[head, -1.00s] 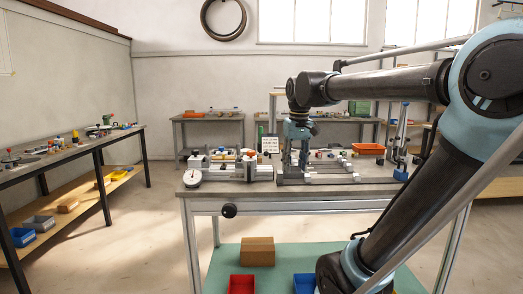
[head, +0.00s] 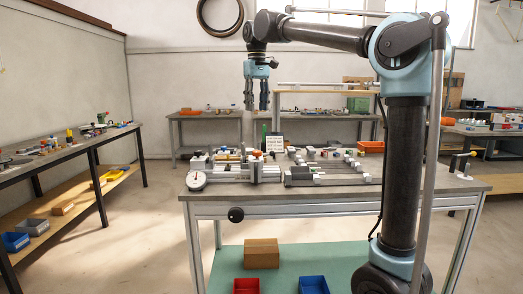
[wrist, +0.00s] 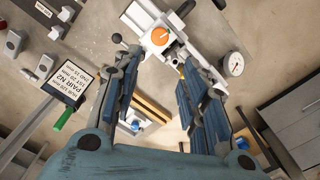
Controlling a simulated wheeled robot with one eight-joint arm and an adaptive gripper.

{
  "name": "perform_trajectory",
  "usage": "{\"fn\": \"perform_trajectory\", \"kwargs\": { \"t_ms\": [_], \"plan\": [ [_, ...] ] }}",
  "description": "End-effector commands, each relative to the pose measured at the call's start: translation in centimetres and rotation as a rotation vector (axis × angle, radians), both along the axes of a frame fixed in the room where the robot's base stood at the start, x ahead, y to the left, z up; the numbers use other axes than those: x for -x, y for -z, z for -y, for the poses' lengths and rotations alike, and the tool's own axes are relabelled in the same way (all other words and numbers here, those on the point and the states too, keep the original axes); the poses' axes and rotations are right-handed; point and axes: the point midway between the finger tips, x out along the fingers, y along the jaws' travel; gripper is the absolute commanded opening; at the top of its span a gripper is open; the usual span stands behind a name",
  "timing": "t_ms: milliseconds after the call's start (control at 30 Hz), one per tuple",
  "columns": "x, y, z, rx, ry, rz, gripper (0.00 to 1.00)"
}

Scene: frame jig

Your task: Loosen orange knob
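The orange knob (wrist: 160,36) is a round disc on top of a pale grey block of the jig (wrist: 178,20), ahead of the fingertips in the wrist view. In the head view the orange knob (head: 257,154) shows small, at the right part of the jig (head: 235,174) on the table. My gripper (head: 256,103) points down, well above the jig and apart from the knob. In the wrist view my gripper (wrist: 163,70) has its two fingers wide apart with nothing between them. The knob shows whole in the wrist view.
A dial gauge (head: 197,180) stands at the jig's left end. A printed sign (head: 275,144) stands behind the jig. To the right is a second fixture with rails (head: 325,178). The table's front right (head: 420,187) is mostly bare.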

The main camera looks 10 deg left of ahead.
Motion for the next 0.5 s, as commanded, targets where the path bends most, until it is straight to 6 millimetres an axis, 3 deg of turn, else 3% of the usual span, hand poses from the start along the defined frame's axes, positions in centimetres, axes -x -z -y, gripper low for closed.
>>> {"fn": "perform_trajectory", "kwargs": {
  "t_ms": [233, 500],
  "plan": [
    [0.0, 1.3, -0.4, 0.001, -0.005, -0.001, 0.39],
    [0.1, 5.7, -0.5, 0.001, -0.007, -0.001, 0.39]
  ]
}}
